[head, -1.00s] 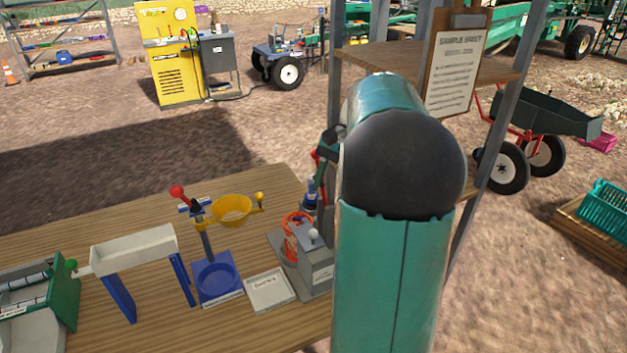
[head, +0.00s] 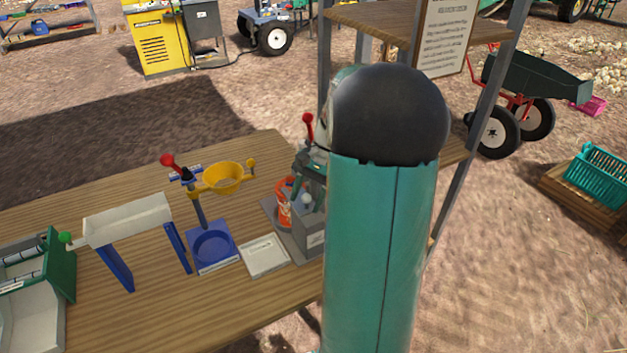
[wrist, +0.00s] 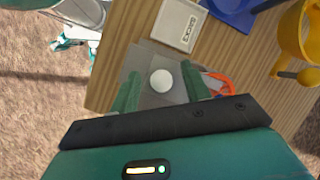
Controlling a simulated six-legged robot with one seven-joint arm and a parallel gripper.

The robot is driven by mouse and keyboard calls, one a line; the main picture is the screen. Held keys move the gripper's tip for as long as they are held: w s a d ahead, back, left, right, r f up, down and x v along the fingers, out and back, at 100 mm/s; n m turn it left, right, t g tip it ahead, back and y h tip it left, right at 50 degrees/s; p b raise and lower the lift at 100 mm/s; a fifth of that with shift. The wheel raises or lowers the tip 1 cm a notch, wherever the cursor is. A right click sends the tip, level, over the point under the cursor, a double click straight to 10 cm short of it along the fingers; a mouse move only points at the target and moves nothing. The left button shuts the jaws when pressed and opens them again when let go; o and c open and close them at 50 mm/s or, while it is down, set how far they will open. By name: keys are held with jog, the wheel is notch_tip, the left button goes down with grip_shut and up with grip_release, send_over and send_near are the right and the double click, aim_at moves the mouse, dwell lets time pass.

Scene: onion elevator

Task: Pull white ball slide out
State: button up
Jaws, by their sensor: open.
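The white ball (wrist: 162,81) is the knob of a grey boxy device; in the wrist view it lies between my gripper's two green fingers. In the head view the white ball (head: 306,200) sits on top of the grey device (head: 309,230) near the table's right end. My gripper (wrist: 158,92) is open around the ball; whether the fingers touch it cannot be told. In the head view my arm hides most of the gripper and part of the device.
An orange-red part (head: 284,205) stands beside the device. A white labelled tray (head: 264,257), a blue base with a yellow funnel (head: 222,178) and a white trough (head: 128,220) stand to the left on the wooden table (head: 190,310). A shelf post (head: 470,150) rises to the right.

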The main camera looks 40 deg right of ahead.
jog(key=shift+a+f, duration=0.2)
jog(key=shift+f, duration=0.2)
jog(key=c, duration=0.8)
jog(key=shift+w+r, duration=0.1)
jog(key=shift+c, duration=0.2)
jog(key=shift+a, duration=0.1)
